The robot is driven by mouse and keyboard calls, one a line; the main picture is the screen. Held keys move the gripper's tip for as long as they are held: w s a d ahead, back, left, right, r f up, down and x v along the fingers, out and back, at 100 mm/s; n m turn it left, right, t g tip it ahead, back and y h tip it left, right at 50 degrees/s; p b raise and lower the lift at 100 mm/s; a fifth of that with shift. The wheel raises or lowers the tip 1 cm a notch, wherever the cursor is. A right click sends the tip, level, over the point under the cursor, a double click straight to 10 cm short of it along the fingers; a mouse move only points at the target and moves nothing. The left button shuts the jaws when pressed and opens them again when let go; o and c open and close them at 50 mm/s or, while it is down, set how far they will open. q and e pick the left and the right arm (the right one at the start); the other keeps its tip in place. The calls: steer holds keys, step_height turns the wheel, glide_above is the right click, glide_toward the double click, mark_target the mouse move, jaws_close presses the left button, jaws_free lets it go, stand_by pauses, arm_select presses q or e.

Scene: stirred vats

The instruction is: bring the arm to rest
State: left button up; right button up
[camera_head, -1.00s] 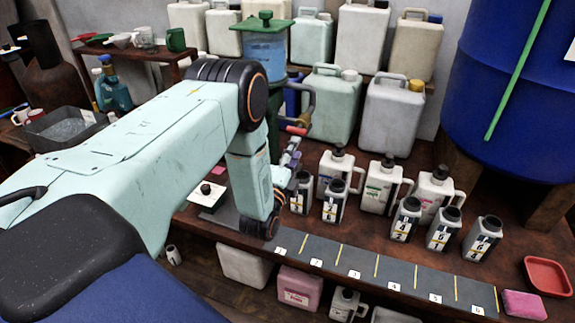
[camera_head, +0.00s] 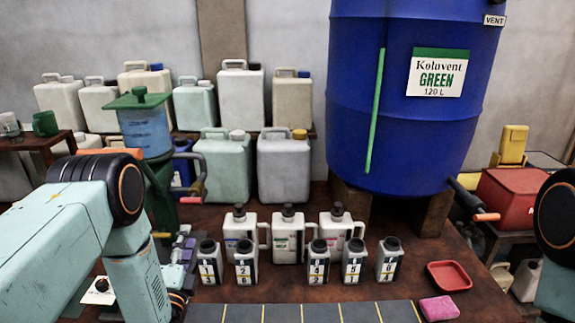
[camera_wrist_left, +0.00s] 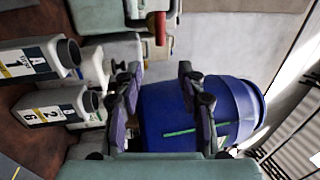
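My left arm comes in from the left, and its gripper (camera_head: 182,248) is partly hidden behind its own wrist, just left of the small bottle numbered 1 (camera_head: 208,262). In the left wrist view the purple-padded fingers of the left gripper (camera_wrist_left: 160,95) stand apart with nothing between them. The blue drum (camera_wrist_left: 165,120) shows beyond them in that view. Two numbered bottles (camera_wrist_left: 35,60) lie sideways in that picture, left of the fingers and apart from them. Part of my right arm (camera_head: 558,230) shows at the right edge; its gripper is out of view.
Several numbered bottles and three white jugs (camera_head: 288,232) stand on the brown bench. A dark numbered strip (camera_head: 320,313), a pink sponge (camera_head: 439,308) and a red tray (camera_head: 450,275) lie in front. The large blue drum (camera_head: 410,100) has an orange-handled tap (camera_head: 485,216).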

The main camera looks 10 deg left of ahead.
arm_select(q)
steer(key=s+d+f+n+g+h+b, duration=0.1)
steer(key=s+d+f+n+g, duration=0.1)
steer(key=s+f+n+g, duration=0.3)
steer(key=s+d+f+n+g+h+b, duration=0.1)
steer(key=s+d+f+n+g, duration=0.15)
steer(key=f, duration=0.55)
steer(key=s+d+f+n+g+h+b, duration=0.1)
steer(key=s+f+n+g, duration=0.1)
steer(key=s+f+n, duration=0.3)
steer(key=s+d+f+n+g+b, duration=0.1)
steer(key=s+d+f+g+b, duration=0.1)
steer(key=s, duration=0.6)
steer(key=s+d+f+n+g+h+b, duration=0.1)
steer(key=s+d+f+g+b, duration=0.2)
steer(key=s, duration=0.5)
steer(key=s+d+f+n+g+b, duration=0.1)
steer(key=s+d+f+g+b, duration=0.2)
steer(key=s+f+g+b, duration=0.2)
steer(key=s+f, duration=0.2)
steer(key=s, duration=0.1)
steer(key=shift+h, duration=0.3)
